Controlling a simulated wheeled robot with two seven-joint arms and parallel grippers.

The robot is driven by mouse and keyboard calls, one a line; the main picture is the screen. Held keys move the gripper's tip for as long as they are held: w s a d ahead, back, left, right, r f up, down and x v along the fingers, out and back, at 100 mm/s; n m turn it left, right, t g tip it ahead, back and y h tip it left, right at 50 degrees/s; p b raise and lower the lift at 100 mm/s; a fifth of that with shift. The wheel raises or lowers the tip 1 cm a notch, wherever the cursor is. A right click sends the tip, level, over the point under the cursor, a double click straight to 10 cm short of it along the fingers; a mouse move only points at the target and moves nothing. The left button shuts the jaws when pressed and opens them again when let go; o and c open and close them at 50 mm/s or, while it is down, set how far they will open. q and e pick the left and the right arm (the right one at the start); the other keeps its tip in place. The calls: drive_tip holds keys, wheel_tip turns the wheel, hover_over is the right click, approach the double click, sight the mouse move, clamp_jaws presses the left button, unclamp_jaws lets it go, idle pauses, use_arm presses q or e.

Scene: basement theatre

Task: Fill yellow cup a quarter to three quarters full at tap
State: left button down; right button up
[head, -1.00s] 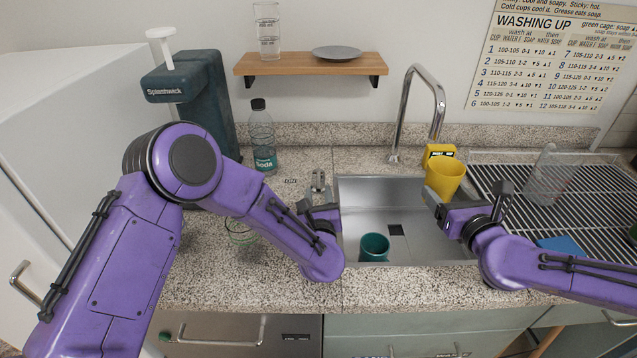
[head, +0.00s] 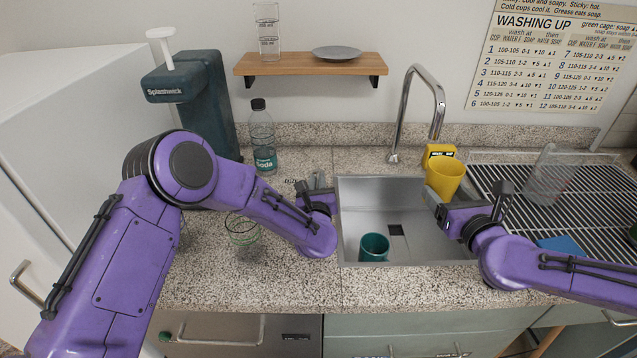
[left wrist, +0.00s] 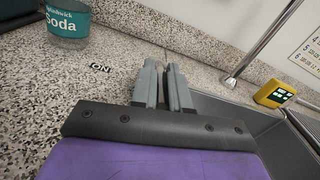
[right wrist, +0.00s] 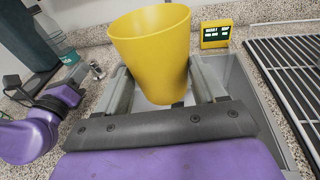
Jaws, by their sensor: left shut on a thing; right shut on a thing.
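I see no water stream, and the level inside cannot be made out. My left gripper (head: 317,184) is at the small chrome tap lever on the counter left of the sink. Its fingers (left wrist: 165,85) are close together beside the "ON" label (left wrist: 100,68) and shut on the lever, which they mostly hide.
The sink (head: 350,205) holds a teal cup (head: 374,247). A yellow display box (head: 440,152) stands behind the yellow cup. A clear green-rimmed glass (head: 243,235) is near my left forearm. A soda bottle (head: 262,140) stands behind. A drying rack (head: 590,200) lies right.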

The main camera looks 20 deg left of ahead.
use_arm(q)
drive_tip(key=shift+s+a+m+h, duration=0.1)
drive_tip(key=shift+a+m+h, duration=0.25)
drive_tip(key=shift+m+h, duration=0.4)
drive_tip(key=c, duration=1.1)
unclamp_jaws()
drive_tip(key=v, duration=1.2)
drive_tip(key=shift+a+f, duration=0.1)
drive_tip(key=shift+f, duration=0.1)
